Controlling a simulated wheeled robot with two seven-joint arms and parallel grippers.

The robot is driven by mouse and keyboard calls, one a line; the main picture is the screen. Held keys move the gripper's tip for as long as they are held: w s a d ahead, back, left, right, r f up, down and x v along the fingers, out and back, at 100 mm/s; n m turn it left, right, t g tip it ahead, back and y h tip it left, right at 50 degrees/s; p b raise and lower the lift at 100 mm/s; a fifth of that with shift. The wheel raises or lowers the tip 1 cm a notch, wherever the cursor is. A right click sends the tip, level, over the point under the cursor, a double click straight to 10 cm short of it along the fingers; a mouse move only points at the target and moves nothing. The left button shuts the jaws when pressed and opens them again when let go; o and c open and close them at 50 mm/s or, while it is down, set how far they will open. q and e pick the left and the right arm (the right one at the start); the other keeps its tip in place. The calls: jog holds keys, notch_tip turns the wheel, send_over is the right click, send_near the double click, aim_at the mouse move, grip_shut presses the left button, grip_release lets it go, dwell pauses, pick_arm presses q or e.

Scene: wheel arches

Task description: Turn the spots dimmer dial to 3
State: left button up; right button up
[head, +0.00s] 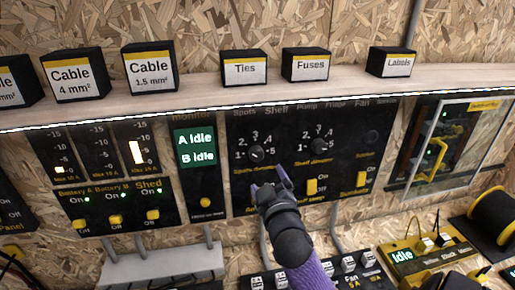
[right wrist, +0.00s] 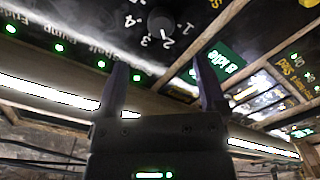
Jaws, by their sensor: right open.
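The spots dimmer dial (head: 256,154) is a dark round knob on the black panel, left of the similar shelf dimmer dial (head: 319,146). My left gripper is not in view.
Yellow switches (head: 311,186) sit right of my gripper on the panel. A monitor (head: 196,148) reads A Idle and B Idle at left. A wooden shelf (head: 205,97) with label boxes juts out above. A clear-covered box (head: 455,142) is at right.

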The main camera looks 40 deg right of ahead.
aim_at(258, 157)
jog(key=b+x, duration=0.1)
jog(key=x, duration=0.9)
jog(key=shift+a, duration=0.2)
grip_shut()
